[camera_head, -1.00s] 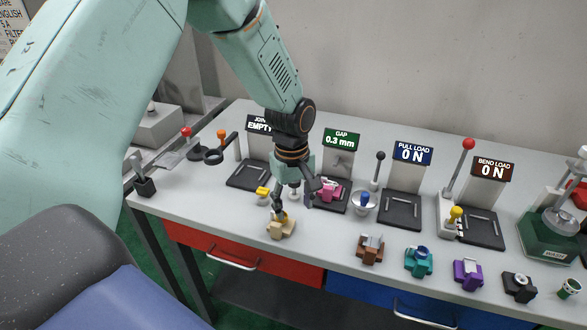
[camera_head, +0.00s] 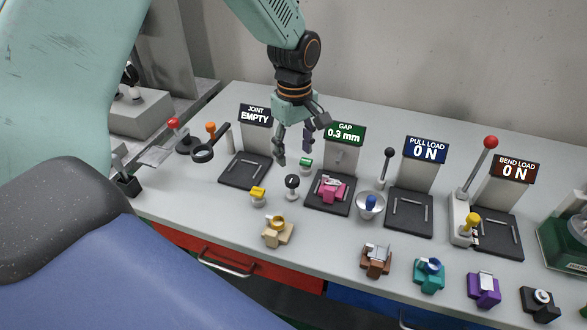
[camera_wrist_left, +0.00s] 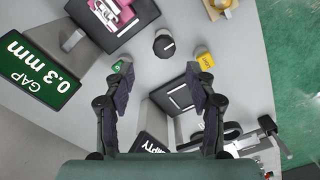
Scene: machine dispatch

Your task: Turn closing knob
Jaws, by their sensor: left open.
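A small round black knob with a white marking and a pale base (camera_head: 292,182) stands on the bench, left of the gap station's dark plate (camera_head: 320,205). It also shows in the left wrist view as a black disc with a white line (camera_wrist_left: 163,45). A pink part (camera_head: 332,188) sits on the gap plate, under a green sign reading GAP 0.3 mm (camera_head: 344,133). My left gripper (camera_head: 294,152) is open and empty, above and behind the knob. In the wrist view the spread fingers (camera_wrist_left: 157,70) point toward it without touching. My right gripper is out of view.
A yellow-topped block (camera_head: 258,195) and a green-topped block (camera_head: 305,164) stand close to the knob. A tan part with a yellow ring (camera_head: 278,231) lies in front. The joint plate (camera_head: 243,169) is empty. A bowl (camera_head: 369,206) stands to the right.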

